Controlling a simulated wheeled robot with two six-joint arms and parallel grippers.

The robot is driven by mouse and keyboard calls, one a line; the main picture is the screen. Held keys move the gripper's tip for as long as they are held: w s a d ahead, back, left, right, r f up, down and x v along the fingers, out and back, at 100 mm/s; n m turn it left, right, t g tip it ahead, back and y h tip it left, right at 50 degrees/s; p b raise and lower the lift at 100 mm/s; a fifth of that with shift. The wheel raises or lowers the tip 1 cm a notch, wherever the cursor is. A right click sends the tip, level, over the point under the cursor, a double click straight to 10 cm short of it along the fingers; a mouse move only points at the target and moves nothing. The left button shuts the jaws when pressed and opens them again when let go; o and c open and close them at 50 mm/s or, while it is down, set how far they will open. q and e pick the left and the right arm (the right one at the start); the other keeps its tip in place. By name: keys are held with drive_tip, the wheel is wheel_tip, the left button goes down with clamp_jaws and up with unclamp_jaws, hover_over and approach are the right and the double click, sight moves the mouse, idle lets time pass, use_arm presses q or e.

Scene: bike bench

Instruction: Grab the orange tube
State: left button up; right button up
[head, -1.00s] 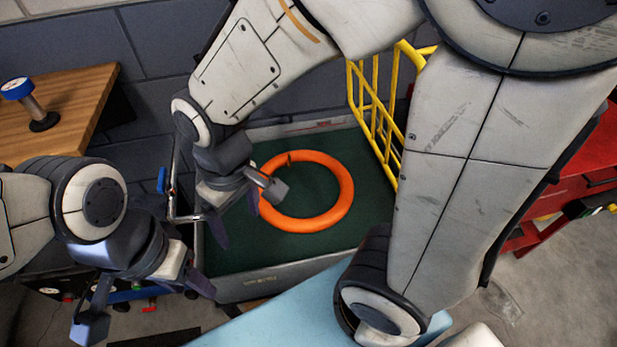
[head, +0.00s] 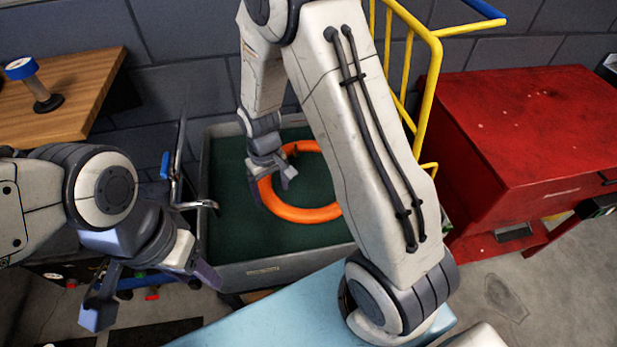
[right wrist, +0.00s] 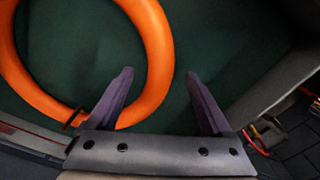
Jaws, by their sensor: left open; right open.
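The orange tube (head: 300,213) is a ring lying flat on the dark green floor of a grey tray (head: 262,272). It also shows in the right wrist view (right wrist: 157,45), where its near right curve passes between the fingers and behind the left finger. My right gripper (head: 271,182) is open over the tube's left side; I cannot tell whether it touches. It shows in the right wrist view (right wrist: 158,85) with nothing clamped. My right arm hides the tube's right edge in the head view. My left gripper (head: 150,297) is open and empty, left of the tray.
A yellow wire rack (head: 432,85) rises behind my right arm. A red cabinet (head: 530,125) stands at right. A wooden bench (head: 70,100) with a blue-topped post (head: 35,85) is at upper left. A light blue surface (head: 270,315) lies in front.

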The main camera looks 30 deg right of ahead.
sight(272, 198)
drive_tip(key=shift+w+f, duration=0.1)
drive_tip(key=shift+f, duration=1.9)
clamp_jaws()
